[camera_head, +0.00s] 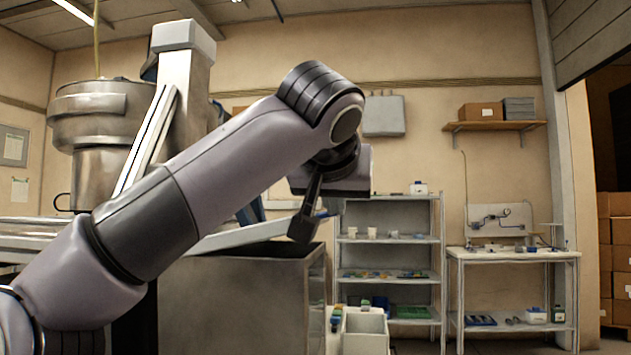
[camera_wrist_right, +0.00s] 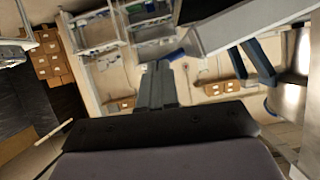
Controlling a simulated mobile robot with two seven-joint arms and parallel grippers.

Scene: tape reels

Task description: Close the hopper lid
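My right gripper (camera_head: 305,222) hangs from the wrist in the middle of the head view, its dark fingers pointing down. In the right wrist view its fingers (camera_wrist_right: 160,85) lie close together with nothing clear between them. Behind the fingers, a pale metal beam (camera_head: 245,236) slants up to the right, with a blue end near the fingertips. It also shows in the right wrist view (camera_wrist_right: 245,25); I cannot tell whether they touch. Below is a dark grey metal bin (camera_head: 235,310). I cannot tell for certain which part is the hopper lid. My left gripper is out of view.
A round steel vessel (camera_head: 95,115) stands at the left, partly behind my arm. A shelf rack (camera_head: 390,240) and a workbench (camera_head: 510,255) stand at the back. A light container (camera_head: 364,335) is right of the bin. Boxes (camera_head: 615,255) are stacked at the far right.

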